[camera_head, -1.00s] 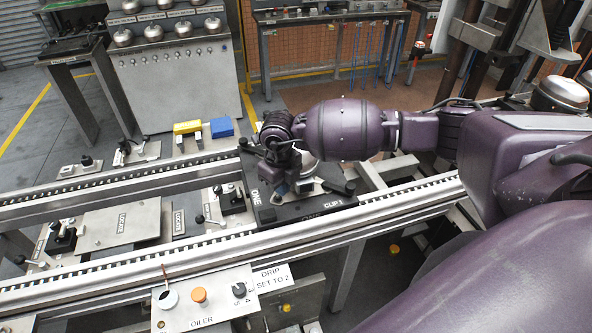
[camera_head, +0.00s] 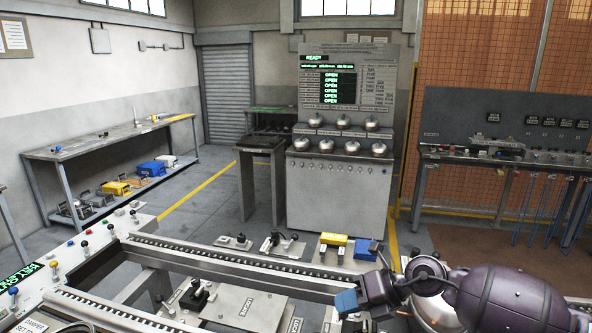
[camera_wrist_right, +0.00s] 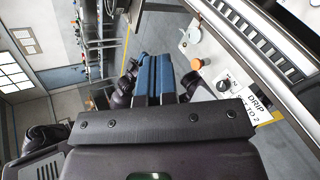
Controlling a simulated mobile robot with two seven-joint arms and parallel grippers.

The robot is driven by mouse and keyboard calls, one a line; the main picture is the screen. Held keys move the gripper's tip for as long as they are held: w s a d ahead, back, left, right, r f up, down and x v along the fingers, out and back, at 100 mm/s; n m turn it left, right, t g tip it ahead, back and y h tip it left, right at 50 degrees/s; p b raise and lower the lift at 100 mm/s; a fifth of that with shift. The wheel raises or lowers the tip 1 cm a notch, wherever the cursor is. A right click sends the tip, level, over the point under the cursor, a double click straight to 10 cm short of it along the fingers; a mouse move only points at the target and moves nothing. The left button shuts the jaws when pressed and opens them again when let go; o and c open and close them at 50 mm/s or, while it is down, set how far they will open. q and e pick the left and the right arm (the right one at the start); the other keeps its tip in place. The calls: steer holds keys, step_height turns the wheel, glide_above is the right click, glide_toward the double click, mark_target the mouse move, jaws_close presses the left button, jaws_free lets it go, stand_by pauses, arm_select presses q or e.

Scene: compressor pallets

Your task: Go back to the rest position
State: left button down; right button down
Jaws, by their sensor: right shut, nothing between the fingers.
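My right gripper (camera_head: 346,302) shows at the lower right of the head view, with its blue fingers pointing left. It is above the conveyor area, close to the near rail, and holds nothing. In the right wrist view its two blue fingers (camera_wrist_right: 156,76) lie together, shut and empty. My purple right forearm covers part of a silver dome (camera_head: 438,312) behind it. My left gripper is not in view.
A roller rail (camera_head: 235,268) runs across the front. Beyond it stand a yellow block (camera_head: 334,239), a blue block (camera_head: 366,249) and a grey cabinet (camera_head: 335,190) with several silver domes. The oiler panel (camera_wrist_right: 200,50) lies beside the fingers in the wrist view.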

step_height(320, 180, up, 7)
steer(key=w+a+m+t+y, duration=0.1)
steer(key=a+m+t+y, duration=0.2)
steer(key=m+t+y, duration=0.35)
steer(key=s+d+f+m+t+h, duration=0.35)
steer(key=d+f+m+h, duration=0.45)
steer(key=m, duration=0.5)
steer(key=s+d+f+m+t+h, duration=0.35)
steer(key=d+f+m+h, duration=0.35)
steer(key=f+m, duration=0.5)
steer(key=s+d+f+m+g+h, duration=0.1)
steer(key=s+d+f+m+g, duration=0.1)
steer(key=s+f, duration=0.3)
steer(key=s+d+f+m+g+h, duration=0.2)
steer(key=s+f+m, duration=0.3)
steer(key=s, duration=0.7)
steer(key=shift+s+d, duration=0.3)
steer(key=shift+d, duration=0.4)
